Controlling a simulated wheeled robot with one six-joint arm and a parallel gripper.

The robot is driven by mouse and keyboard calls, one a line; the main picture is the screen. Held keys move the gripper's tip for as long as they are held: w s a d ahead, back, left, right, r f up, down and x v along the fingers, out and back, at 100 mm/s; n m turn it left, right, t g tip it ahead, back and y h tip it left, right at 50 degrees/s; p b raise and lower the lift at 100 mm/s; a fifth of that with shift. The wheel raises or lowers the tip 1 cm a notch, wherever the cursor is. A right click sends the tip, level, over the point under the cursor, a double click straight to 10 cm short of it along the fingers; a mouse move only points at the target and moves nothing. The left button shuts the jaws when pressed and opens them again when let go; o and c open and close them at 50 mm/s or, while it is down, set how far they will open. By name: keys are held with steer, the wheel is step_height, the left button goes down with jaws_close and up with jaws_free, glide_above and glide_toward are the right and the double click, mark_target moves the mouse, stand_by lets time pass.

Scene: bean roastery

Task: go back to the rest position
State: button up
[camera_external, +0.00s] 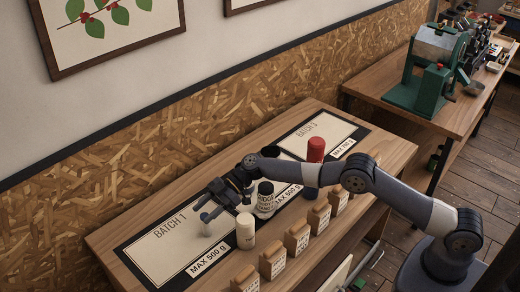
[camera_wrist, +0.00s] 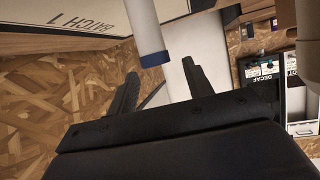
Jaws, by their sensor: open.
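My gripper (camera_external: 207,210) is open over the right part of the BATCH 1 mat (camera_external: 158,243). In the external view a small pale cylinder (camera_external: 206,229) shows on the mat just below the fingers. In the wrist view my gripper (camera_wrist: 160,75) has its two dark fingers spread. A white cylinder with a blue-grey end (camera_wrist: 148,35) shows beyond the gap between them, and neither finger visibly grips it. My arm reaches in from the right, low over the table.
A cream jar (camera_external: 245,232) and a black-and-white bottle (camera_external: 265,200) stand close to my gripper. A red-topped bottle (camera_external: 316,150) stands behind my forearm. Several labelled tan containers (camera_external: 272,259) line the table's front. A green machine (camera_external: 433,70) stands on the far bench.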

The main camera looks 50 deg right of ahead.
step_height(320, 180, up, 8)
steer(key=d+b, duration=0.2)
steer(key=a+f, duration=0.1)
steer(key=f, duration=0.2)
steer(key=a+f+p, duration=0.1)
steer(key=a+f, duration=0.1)
steer(key=f, duration=0.1)
steer(key=a+f+p, duration=0.1)
steer(key=f, duration=0.3)
steer(key=shift+w+a, duration=0.2)
steer(key=shift+f+b, duration=0.35)
steer(key=shift+b, duration=0.4)
step_height(320, 180, up, 2)
steer(key=p, duration=0.3)
step_height(320, 180, up, 11)
steer(key=m+t+b, duration=0.1)
steer(key=m+t, duration=0.1)
glide_above(201, 217)
steer(key=w+d, duration=0.2)
steer(key=d, duration=0.1)
steer(key=shift+w+a+f, duration=0.1)
steer(key=shift+a, duration=0.1)
